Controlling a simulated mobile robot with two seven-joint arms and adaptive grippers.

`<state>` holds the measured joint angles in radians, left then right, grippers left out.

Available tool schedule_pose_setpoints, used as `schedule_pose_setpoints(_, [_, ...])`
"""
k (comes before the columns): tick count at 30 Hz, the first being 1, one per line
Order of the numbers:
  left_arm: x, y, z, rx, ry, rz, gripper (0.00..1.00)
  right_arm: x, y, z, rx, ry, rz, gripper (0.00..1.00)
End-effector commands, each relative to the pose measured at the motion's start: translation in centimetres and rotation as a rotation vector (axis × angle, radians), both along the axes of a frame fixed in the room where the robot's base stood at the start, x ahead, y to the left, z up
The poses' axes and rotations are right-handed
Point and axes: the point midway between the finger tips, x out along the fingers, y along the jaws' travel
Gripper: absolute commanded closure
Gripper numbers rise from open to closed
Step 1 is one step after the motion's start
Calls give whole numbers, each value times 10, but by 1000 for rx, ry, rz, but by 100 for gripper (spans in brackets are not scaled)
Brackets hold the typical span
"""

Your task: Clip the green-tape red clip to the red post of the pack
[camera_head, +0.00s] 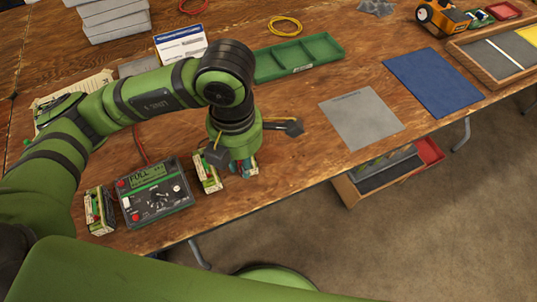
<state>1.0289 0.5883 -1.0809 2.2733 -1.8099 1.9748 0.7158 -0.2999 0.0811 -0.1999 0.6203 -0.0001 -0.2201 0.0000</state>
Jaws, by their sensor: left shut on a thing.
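My left gripper (243,167) points down over the front edge of the table, right of the charger. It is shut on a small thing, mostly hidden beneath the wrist. Red and teal bits show there, but I cannot tell whether this is the green-tape red clip. A grey charger (153,192) with a lit "FULL" display sits at the left front. A small pale pack (207,173) stands between charger and gripper, and another pack (99,211) stands left of the charger. Their posts are too small to tell apart. My right gripper is out of view.
A red cable (140,145) runs behind the charger. A green tray (298,57), grey mat (361,117) and blue mat (433,82) lie on the wooden table (300,160).

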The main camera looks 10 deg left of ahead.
Motion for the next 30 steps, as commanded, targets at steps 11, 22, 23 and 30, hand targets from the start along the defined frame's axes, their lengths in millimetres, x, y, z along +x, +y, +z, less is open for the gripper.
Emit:
schedule_pose_setpoints(11, [-28,78,-2,3,-1,293,99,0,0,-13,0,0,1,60])
schedule_pose_setpoints(22, [-44,122,8,-1,12,471,99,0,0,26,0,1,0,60])
schedule_pose_setpoints(23, [-45,124,8,0,11,479,99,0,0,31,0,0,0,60])
schedule_pose_setpoints(30, [-58,157,6,8,7,591,98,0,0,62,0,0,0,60])
